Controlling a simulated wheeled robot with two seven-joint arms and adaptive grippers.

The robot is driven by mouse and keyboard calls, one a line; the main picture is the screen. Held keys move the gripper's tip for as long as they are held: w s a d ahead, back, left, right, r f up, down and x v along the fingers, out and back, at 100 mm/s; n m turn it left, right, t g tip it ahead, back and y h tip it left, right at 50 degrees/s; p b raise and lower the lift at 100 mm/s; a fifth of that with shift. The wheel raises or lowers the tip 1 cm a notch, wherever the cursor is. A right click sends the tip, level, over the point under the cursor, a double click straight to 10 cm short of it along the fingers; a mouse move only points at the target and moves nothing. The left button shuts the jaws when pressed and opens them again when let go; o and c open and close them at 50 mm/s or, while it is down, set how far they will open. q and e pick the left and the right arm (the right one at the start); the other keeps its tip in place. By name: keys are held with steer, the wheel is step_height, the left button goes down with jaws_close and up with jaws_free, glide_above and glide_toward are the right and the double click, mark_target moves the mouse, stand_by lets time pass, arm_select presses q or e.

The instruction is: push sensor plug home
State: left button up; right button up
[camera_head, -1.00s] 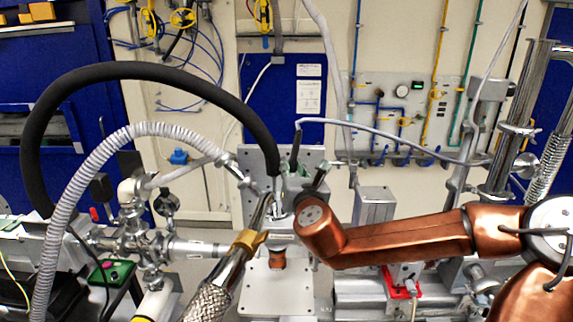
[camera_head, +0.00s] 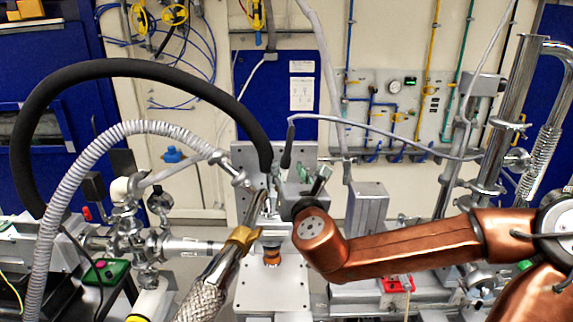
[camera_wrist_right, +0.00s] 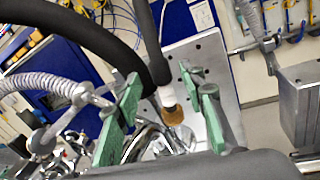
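My right gripper (camera_head: 299,182) is in front of the upright metal plate (camera_head: 242,152), with its body partly hiding the fingers in the head view. In the right wrist view its two green fingers (camera_wrist_right: 169,86) are apart. A plug (camera_wrist_right: 170,103) with a white collar and brown tip, on a black lead, shows between them, with gaps on both sides. I cannot tell whether its tip is seated. In the head view the plug is not clear; a thin grey cable (camera_head: 370,129) ends in a black boot (camera_head: 287,152) near the fingers. My left gripper is not in view.
A thick black hose (camera_head: 150,68) arches in from the left and ends close to the gripper. A braided steel hose with a gold collar (camera_head: 241,237) stands just in front. Vacuum fittings (camera_head: 130,235) crowd the left; a metal block (camera_head: 369,212) is at right.

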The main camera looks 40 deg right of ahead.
steer(key=shift+v, duration=1.5)
